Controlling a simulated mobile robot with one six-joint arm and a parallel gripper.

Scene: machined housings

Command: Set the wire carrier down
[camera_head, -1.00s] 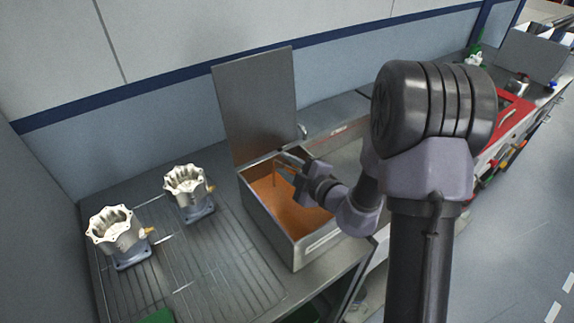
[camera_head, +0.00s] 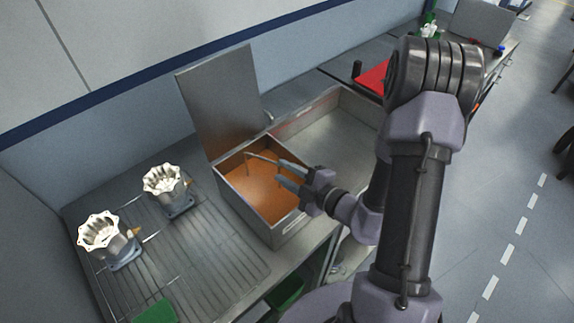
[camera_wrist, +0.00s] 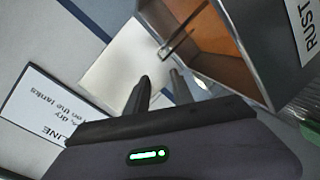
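The wire carrier (camera_head: 262,158) shows as a thin bent wire handle standing up inside the orange-brown tank (camera_head: 236,208). Its lower part is hidden in the tank. My gripper (camera_head: 281,173) is at the tank's right side, its two fingers apart and pointing at the handle. In the wrist view the handle (camera_wrist: 178,42) lies beyond the fingertips (camera_wrist: 160,76), with nothing visible between the fingers. The tank also shows in the wrist view (camera_wrist: 254,70), with a "RUST" label on its side.
Two pale machined housings (camera_head: 166,184) (camera_head: 108,236) stand on the wire rack (camera_head: 205,272) at left. A raised lid (camera_head: 222,98) stands behind the tank. An empty grey basin (camera_head: 335,135) adjoins it at right. A red item (camera_head: 372,78) lies farther along the bench.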

